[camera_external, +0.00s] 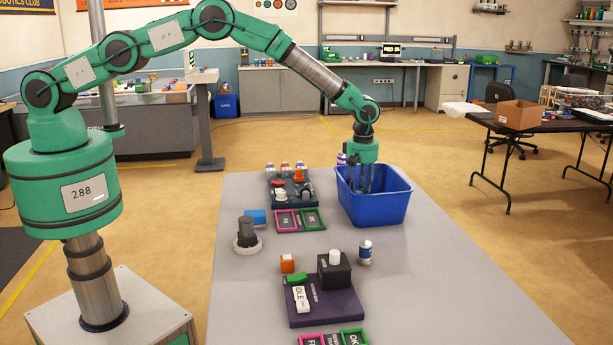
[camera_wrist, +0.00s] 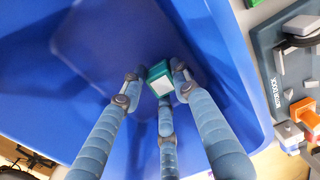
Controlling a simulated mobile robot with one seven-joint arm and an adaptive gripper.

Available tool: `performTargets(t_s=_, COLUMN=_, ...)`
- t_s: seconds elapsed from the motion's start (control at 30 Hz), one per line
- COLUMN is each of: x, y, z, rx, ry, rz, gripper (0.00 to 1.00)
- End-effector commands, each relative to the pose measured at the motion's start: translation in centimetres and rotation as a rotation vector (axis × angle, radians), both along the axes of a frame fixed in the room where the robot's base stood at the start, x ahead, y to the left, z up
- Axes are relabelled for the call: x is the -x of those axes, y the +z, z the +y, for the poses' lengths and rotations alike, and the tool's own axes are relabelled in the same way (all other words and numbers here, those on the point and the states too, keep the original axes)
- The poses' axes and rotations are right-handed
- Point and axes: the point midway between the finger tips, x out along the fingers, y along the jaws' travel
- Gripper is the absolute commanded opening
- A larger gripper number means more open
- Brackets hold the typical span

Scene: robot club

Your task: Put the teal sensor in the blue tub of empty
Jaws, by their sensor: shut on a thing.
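The teal sensor (camera_wrist: 158,72) is a small teal block with a pale face, held between the fingertips of my gripper in the wrist view. My gripper (camera_external: 362,186) is shut on it and points down into the blue tub (camera_external: 376,212), which stands at the far right part of the grey table. In the wrist view my gripper (camera_wrist: 155,84) has the tub's blue inside (camera_wrist: 90,50) around and below it. The external view does not show the sensor. I cannot tell whether it touches the tub's floor.
A dark motor dock (camera_wrist: 278,75) lies beside the tub, with an orange part (camera_wrist: 298,113) on it. Pink and green frames (camera_external: 300,228), a grey round-based part (camera_external: 247,238), a small bottle (camera_external: 365,252) and a purple board (camera_external: 325,306) are nearer. The table's right front is clear.

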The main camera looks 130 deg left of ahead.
Motion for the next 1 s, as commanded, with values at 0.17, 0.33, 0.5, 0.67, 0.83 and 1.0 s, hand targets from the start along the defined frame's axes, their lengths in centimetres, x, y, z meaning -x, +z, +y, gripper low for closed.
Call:
performTargets(t_s=0.17, x=0.0, y=-1.3, z=0.0, rx=0.000, ry=0.000, rz=0.000, gripper=0.08)
performTargets(t_s=0.33, x=0.0, y=-1.3, z=0.0, rx=-0.001, ry=0.000, rz=-0.001, gripper=0.08)
performTargets(t_s=0.5, x=0.0, y=-1.4, z=0.0, rx=0.000, ry=0.000, rz=0.000, gripper=0.08)
performTargets(t_s=0.67, x=0.0, y=-1.6, z=0.0, rx=0.000, ry=0.000, rz=0.000, gripper=0.42)
performTargets(t_s=0.83, x=0.0, y=-1.6, z=0.0, rx=0.000, ry=0.000, rz=0.000, gripper=0.47)
performTargets(t_s=1.0, x=0.0, y=-1.6, z=0.0, rx=0.000, ry=0.000, rz=0.000, gripper=0.47)
